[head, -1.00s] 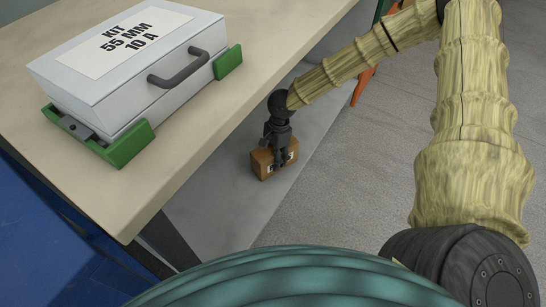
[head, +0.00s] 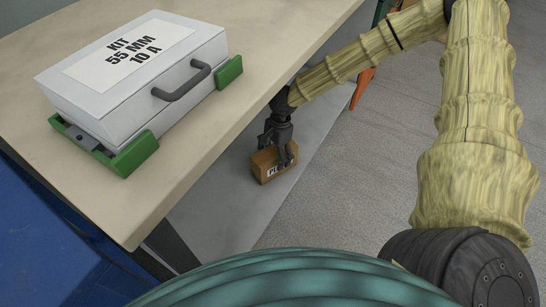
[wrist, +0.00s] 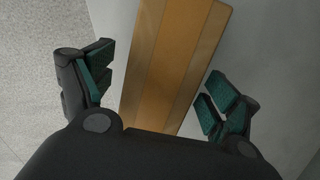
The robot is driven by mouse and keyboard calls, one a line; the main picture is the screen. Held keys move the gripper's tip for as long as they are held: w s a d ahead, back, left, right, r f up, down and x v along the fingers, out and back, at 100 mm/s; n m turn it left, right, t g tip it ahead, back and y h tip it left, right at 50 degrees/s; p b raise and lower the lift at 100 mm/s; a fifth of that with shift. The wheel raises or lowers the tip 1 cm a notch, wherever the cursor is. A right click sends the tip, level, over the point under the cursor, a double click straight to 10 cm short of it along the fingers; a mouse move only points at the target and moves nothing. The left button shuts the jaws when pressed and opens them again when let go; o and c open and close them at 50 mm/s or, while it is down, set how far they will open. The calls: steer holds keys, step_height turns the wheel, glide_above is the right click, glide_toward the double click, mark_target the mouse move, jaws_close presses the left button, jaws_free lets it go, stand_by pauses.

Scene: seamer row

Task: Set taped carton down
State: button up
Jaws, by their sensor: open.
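The taped carton (head: 264,167) is a small brown box with a printed label on its side, resting on a grey surface below the table's edge. In the wrist view the carton (wrist: 172,62) shows its top with a lighter tape band down the middle. My gripper (head: 284,158) is over the carton in the head view and covers part of its side. In the wrist view my gripper (wrist: 152,98) is open, with one finger on each side of the carton and a visible gap at both sides.
A tabletop (head: 190,150) overhangs the grey surface (head: 232,190) where the carton stands. On the table a white case (head: 135,75) marked "KIT 55 MM 10 A" sits in green corner holders (head: 134,157). Speckled floor (head: 390,170) lies to the right.

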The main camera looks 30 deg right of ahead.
steer(key=r, duration=0.1)
steer(key=r+p, duration=0.1)
steer(key=r, duration=0.2)
steer(key=shift+d+r, duration=0.1)
steer(key=shift+d, duration=0.15)
stand_by(1.1)
